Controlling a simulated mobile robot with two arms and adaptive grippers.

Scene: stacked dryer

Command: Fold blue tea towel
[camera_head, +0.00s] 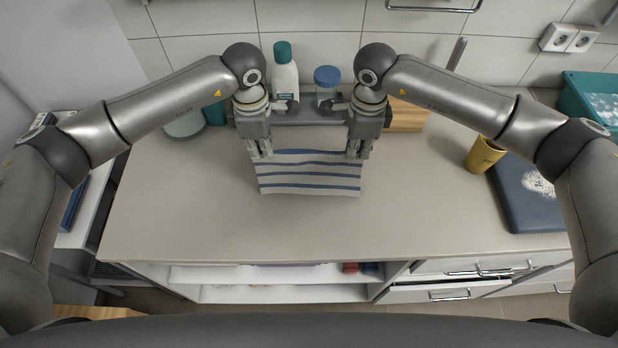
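The tea towel (310,180) is white with blue stripes and lies on the beige worktop in front of the back shelf. It shows as a wide, short rectangle. My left gripper (261,154) points down at its upper left corner. My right gripper (358,154) points down at its upper right corner. Both sets of fingertips overlap the towel's far edge. The fingers partly hide these corners, and I cannot tell whether they are closed on the cloth.
A white bottle with a green cap (285,75) and a blue-lidded container (326,82) stand behind the grippers. A yellow cup (484,155) and dark blue board-like item (526,195) are at right. The worktop (300,228) before the towel is clear. Drawers (470,268) are below.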

